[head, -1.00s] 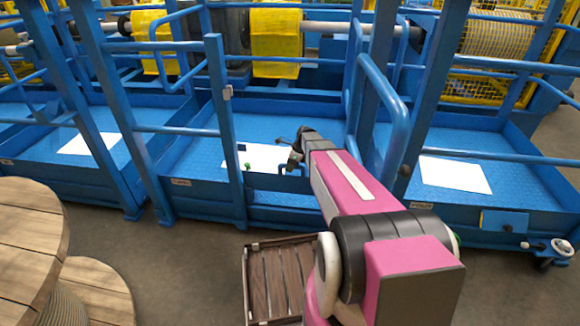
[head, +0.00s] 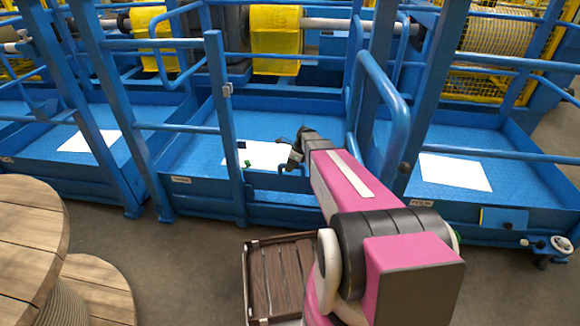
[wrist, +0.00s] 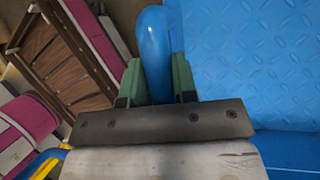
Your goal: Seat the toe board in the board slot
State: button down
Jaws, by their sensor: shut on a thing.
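My gripper (head: 297,158) is at the front edge of the middle blue platform. In the wrist view its green fingers (wrist: 158,82) are shut on a rounded blue bar, which looks like the handle (wrist: 154,45) of the toe board. In the head view a plain blue panel that looks like the toe board (head: 283,182) spans the front opening right of the upright post, below my gripper. My arm hides its right end. The board slot is hidden, so I cannot tell how deep the board sits in it.
A slatted wooden crate (head: 248,285) stands on the floor before the platform. A large wooden reel (head: 35,225) is at the left. Blue posts and a looped blue rail (head: 395,115) stand close right of my arm. White sheets lie on the platform floors.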

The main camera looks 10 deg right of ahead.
aim_at(290, 176)
jog(key=shift+f, duration=3.1)
dwell(0.8)
jog(key=c, duration=0.8)
grip_release()
jog(key=shift+f, duration=0.1)
jog(key=v, duration=1.1)
jog(key=s+a+r+n+h, duration=0.1)
jog(key=s+r+n, duration=0.1)
jog(key=s+n, duration=0.5)
jog(key=s+a+r+n+h, duration=0.1)
jog(key=s+r+n+h, duration=0.1)
jog(key=s+n, duration=0.5)
jog(key=s+a+r+n+h, duration=0.2)
jog(key=s+r+n, duration=0.1)
jog(key=s+n, duration=0.5)
jog(key=shift+s+r+t, duration=0.1)
jog(key=shift+t, duration=0.2)
